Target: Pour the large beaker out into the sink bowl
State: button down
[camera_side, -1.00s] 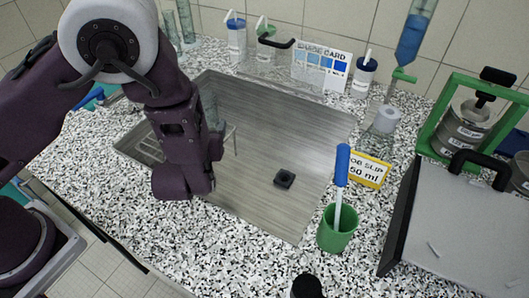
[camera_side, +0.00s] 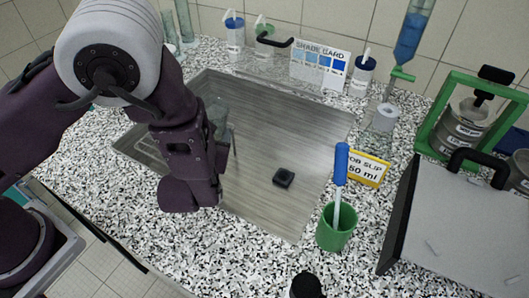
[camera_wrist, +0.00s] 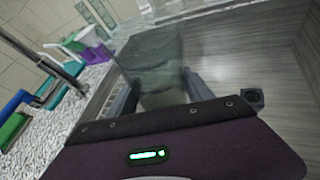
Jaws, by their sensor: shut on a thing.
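The large beaker (camera_wrist: 152,58) is clear glass with a grey-green look and is held between the fingers of my gripper (camera_wrist: 160,92) in the wrist view. The sink bowl (camera_side: 285,125) is a brushed metal basin with a dark square drain (camera_side: 284,178), also seen in the wrist view (camera_wrist: 252,98).
A wire rack (camera_side: 145,145) stands at the sink's left. Lidded cups and a shade card (camera_side: 318,66) line the back. The sink's right half is clear.

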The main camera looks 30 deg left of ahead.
aim_at(223, 133)
jog(key=shift+w+d+f+m+y, duration=0.15)
jog(key=shift+d+f+m+y, duration=0.25)
jog(key=shift+m+y, duration=0.3)
jog(key=shift+w+d+f+m+g+y, duration=0.2)
jog(key=shift+d+m+y, duration=0.1)
jog(key=shift+m, duration=0.25)
jog(key=shift+w+d+f+m+g+y, duration=0.1)
jog(key=shift+d+f+m+y, duration=0.15)
jog(key=shift+m, duration=0.3)
jog(key=shift+s+r+m+y, duration=0.1)
jog(key=shift+r+m+y, duration=0.35)
jog(key=shift+r+m, duration=0.25)
jog(key=shift+a+f+m+y, duration=0.2)
jog(key=shift+m+y, duration=0.3)
jog(key=shift+m, duration=0.4)
jog(key=shift+f+m+y, duration=0.2)
jog(key=shift+m+y, duration=0.3)
jog(key=shift+m, duration=0.5)
jog(key=shift+w+d+r+m+y, duration=0.2)
jog(key=shift+d+r+m+y, duration=0.1)
jog(key=shift+d+r+m, duration=0.4)
dwell(0.4)
jog(key=shift+w+d+r+m+t+y, duration=0.1)
jog(key=shift+d+r+m+t+y, duration=0.1)
jog(key=shift+r+m+t, duration=0.35)
jog(key=shift+w+d+r+m+t+y, duration=0.1)
jog(key=shift+d+r+m+t+y, duration=0.2)
jog(key=shift+m, duration=0.45)
dwell(1.2)
